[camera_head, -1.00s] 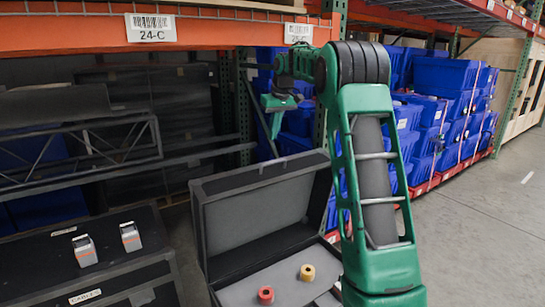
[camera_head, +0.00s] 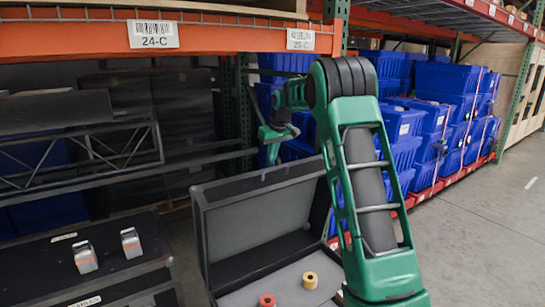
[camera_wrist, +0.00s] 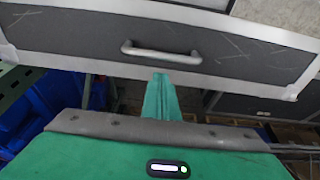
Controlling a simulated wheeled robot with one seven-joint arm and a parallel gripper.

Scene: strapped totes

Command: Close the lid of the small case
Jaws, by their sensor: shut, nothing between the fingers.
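The small case (camera_head: 238,297) stands open at the bottom centre of the head view. Its lid (camera_head: 265,220) is raised and steeply tilted, grey inner face towards me. My gripper (camera_head: 272,152) is behind the lid, just above its top edge in the picture. In the wrist view my gripper (camera_wrist: 162,80) is shut and empty, its fingertips close to a dark panel (camera_wrist: 230,50) with pale edging and a metal handle (camera_wrist: 161,52). I cannot tell whether they touch it. My arm hides the case's right side.
A red roll (camera_head: 267,300) and a yellow roll (camera_head: 310,280) lie inside the case. A dark case (camera_head: 40,270) at left carries two small grey-and-orange items. A rack beam (camera_head: 90,37) crosses above. Stacked blue totes (camera_head: 445,90) stand behind right; the floor (camera_head: 490,230) at right is clear.

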